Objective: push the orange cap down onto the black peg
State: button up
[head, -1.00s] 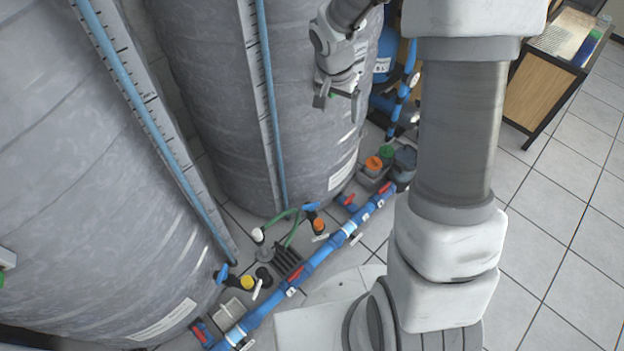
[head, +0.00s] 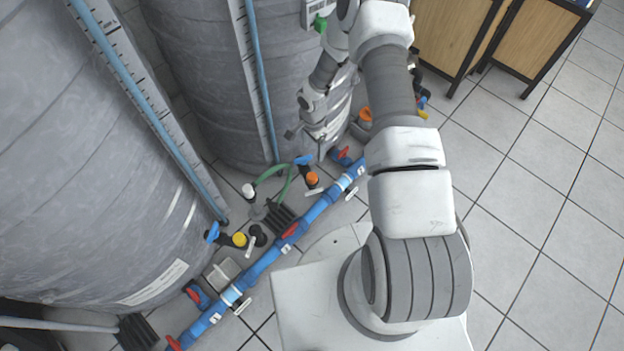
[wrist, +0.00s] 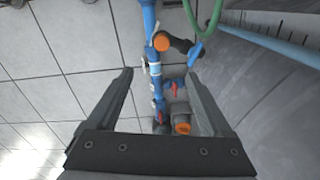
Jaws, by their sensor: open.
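An orange cap (head: 312,179) sits at the end of a black fitting beside the blue pipe in the head view. It also shows in the wrist view (wrist: 161,42), beyond my fingertips, with the black fitting (wrist: 180,45) partly behind it. Whether the cap is fully seated cannot be told. A second orange cap (head: 364,115) on a grey body stands farther back; it shows between my fingers in the wrist view (wrist: 183,127), lower down. My gripper (wrist: 160,76) is open and empty, its fingers wide apart. In the head view my gripper (head: 308,138) hangs above the floor fittings, behind the near orange cap.
Two large grey tanks (head: 90,150) stand to the left. A blue pipe (head: 265,262) with red valve handles runs along the floor. A yellow cap (head: 239,239) and green hose (head: 270,173) are close by. Tiled floor (head: 540,210) at right is clear; wooden cabinets (head: 455,35) stand behind.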

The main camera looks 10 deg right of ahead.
jog(key=shift+s+a+f, duration=0.1)
jog(key=shift+f, duration=0.35)
jog(key=b, duration=0.4)
send_over(311, 176)
jog(key=f, duration=1.2)
jog(key=shift+s, duration=0.35)
jog(key=shift+f, duration=0.1)
jog(key=f+b, duration=0.2)
jog(key=f, duration=0.3)
jog(key=shift+w+f+b, duration=0.1)
jog(key=shift+w+b, duration=0.25)
jog(key=shift+b, duration=0.05)
